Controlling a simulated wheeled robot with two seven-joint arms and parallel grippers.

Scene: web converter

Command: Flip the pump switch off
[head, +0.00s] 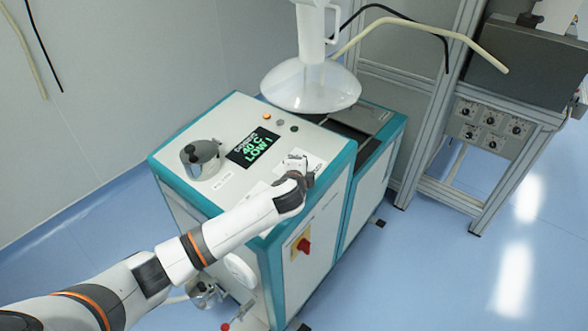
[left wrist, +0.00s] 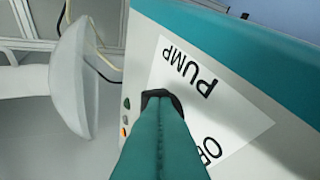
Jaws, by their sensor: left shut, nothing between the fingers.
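A white label plate with the word PUMP (left wrist: 240,118) lies on the machine's top in the left wrist view. Part of a second word beginning with O shows lower on it. My left gripper (head: 300,170) is at this plate, near the top's right edge. In the left wrist view its shut fingers (left wrist: 160,96) are in front of the plate, with nothing between them. The pump switch cannot be made out; the fingers cover part of the plate. I cannot tell whether they touch anything. My right gripper is not in view.
The white and teal machine (head: 225,112) has a display (head: 253,148) reading 40 C LOW, a metal pot (head: 201,158) and small lights. A white hood (head: 310,85) hangs above it. A red knob (head: 304,245) is on its side. A framed rack (head: 490,125) stands right; blue floor between is clear.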

